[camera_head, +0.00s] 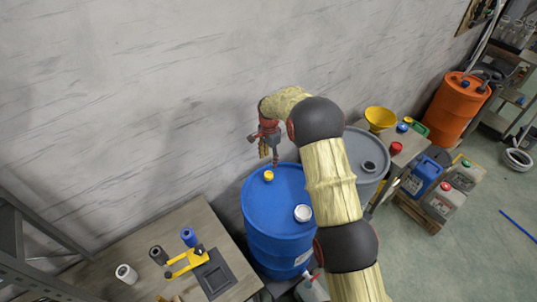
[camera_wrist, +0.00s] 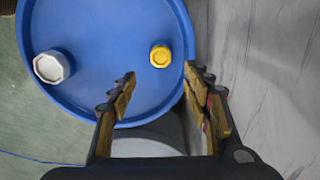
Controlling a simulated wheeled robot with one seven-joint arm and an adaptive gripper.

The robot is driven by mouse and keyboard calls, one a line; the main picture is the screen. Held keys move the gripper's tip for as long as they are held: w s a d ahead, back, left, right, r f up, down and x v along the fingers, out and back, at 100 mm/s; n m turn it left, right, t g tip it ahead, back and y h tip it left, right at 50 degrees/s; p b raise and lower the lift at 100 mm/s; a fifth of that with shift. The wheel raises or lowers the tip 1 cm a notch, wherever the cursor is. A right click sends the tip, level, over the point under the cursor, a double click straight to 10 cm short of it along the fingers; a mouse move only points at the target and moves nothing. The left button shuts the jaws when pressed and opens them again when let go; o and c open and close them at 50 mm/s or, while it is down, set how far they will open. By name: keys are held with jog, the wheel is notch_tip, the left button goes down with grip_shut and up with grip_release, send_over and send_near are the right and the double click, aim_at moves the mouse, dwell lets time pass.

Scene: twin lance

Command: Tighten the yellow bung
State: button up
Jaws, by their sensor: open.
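The yellow bung (camera_head: 268,175) sits in the top of the blue drum (camera_head: 262,215), near the rim on the wall side. In the wrist view the yellow bung (camera_wrist: 160,56) is a small ribbed cap, beyond my fingertips and apart from them. My gripper (camera_head: 268,152) hangs above the drum's wall-side edge. In the wrist view my gripper (camera_wrist: 158,78) is open and empty, with its two padded fingers spread apart. A larger white bung (camera_head: 303,213) sits across the drum top and also shows in the wrist view (camera_wrist: 51,67).
A grey drum (camera_head: 365,150) stands right of the blue drum, partly hidden behind my arm. The wall (camera_head: 150,90) rises close behind. A wooden table (camera_head: 195,220) at left holds a yellow tool and small cylinders. A yellow funnel (camera_head: 380,118), jerrycans and an orange drum (camera_head: 455,105) stand at right.

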aim_at(269, 174)
jog(key=shift+a+f+b, duration=0.1)
jog(key=shift+f+b, duration=2.2)
jog(key=shift+f, duration=3.15)
jog(key=c, duration=0.3)
grip_shut()
jog(key=m+b, duration=0.2)
jog(key=m, duration=0.4)
jog(key=m+b, duration=0.1)
jog(key=m, duration=0.6)
jog(key=shift+w, duration=0.1)
jog(key=shift+o, duration=1.1)
grip_release()
